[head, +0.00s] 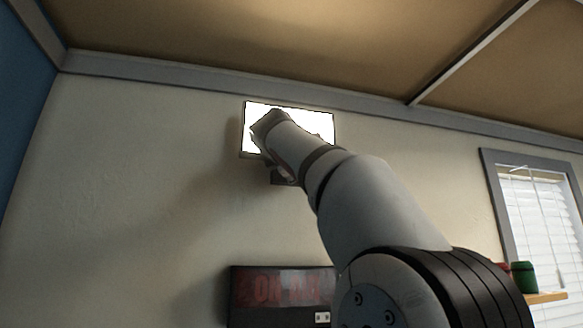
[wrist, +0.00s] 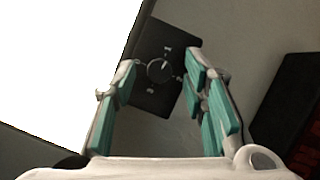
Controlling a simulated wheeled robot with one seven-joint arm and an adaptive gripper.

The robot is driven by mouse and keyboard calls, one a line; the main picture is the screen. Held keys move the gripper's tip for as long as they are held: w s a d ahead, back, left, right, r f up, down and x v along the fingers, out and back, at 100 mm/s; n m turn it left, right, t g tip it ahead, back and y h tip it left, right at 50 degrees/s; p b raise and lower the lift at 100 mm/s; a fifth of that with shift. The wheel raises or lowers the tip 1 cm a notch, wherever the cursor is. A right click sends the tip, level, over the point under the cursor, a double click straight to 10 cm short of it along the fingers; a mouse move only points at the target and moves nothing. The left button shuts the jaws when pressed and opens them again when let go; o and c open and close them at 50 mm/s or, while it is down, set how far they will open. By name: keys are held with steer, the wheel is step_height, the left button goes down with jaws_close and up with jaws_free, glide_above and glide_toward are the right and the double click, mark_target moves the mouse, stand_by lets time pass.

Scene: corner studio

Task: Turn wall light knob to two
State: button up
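The wall light (head: 318,118) is a bright white lit panel high on the wall; its glowing face also fills the left of the wrist view (wrist: 60,70). Beside it in the wrist view is a black control plate (wrist: 155,38) with a round dark knob (wrist: 159,69). Small white marks surround the knob, too small to read; its pale pointer line points up and slightly right. My gripper (wrist: 160,66) is open, with its teal-padded fingers on either side of the knob in the picture. I see no contact, and the depth gap is unclear. In the head view my arm largely hides the gripper and the knob.
A dark sign with red letters (head: 255,288) hangs lower on the wall. A window with blinds (head: 540,225) is at right, near a small shelf (head: 548,297) with a green container (head: 523,277). The wall left of the light is bare.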

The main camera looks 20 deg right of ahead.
steer(key=v, duration=1.2)
